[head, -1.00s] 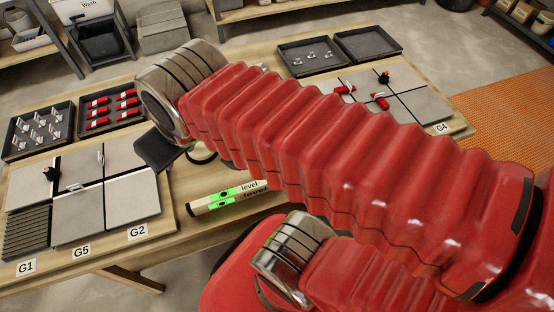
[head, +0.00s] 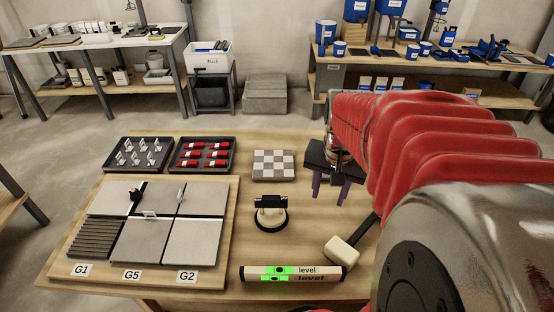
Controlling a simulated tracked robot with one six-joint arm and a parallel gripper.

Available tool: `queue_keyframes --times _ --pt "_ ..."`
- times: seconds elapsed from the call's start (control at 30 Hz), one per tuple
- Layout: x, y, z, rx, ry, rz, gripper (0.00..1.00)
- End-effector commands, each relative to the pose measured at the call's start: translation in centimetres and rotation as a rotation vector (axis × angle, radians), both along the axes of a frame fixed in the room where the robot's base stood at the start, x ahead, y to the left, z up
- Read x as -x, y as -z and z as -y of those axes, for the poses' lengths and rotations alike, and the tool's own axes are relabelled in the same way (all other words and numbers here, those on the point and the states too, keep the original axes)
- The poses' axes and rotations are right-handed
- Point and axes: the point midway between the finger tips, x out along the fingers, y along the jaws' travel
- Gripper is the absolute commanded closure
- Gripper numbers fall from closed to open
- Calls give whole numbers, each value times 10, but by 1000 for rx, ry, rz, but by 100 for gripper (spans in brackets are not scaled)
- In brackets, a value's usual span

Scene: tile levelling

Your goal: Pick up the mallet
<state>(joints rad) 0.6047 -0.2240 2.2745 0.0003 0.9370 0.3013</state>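The mallet lies on the wooden table at the right, in the head view. Its cream head (head: 342,253) is near the level, and its dark handle (head: 367,227) runs up and right until my arm hides the end. My gripper (head: 331,191) has a dark body and two purple fingers pointing down. The fingers are apart with nothing seen between them. The gripper is above and behind the mallet head in the picture, apart from it.
A level (head: 292,273) lies at the front edge. A black-handled round tool (head: 270,212) stands mid-table. A checkered tile block (head: 274,165), a tray of red pieces (head: 205,170), a tray of clips (head: 139,169) and the tile board (head: 232,225) fill the left and back.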

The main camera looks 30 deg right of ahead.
Motion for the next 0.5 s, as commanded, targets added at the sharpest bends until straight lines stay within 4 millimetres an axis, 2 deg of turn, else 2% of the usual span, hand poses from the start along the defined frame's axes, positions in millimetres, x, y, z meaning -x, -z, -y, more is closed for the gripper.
queue_keyframes --times 0.03,0.23,0.37,0.5 --pt "5 8 18 -17 65 -20 61" --pt "29 36 71 -77 287 -78 61" --pt "42 48 92 -103 379 -100 61" --pt "47 52 100 -113 416 -107 61"
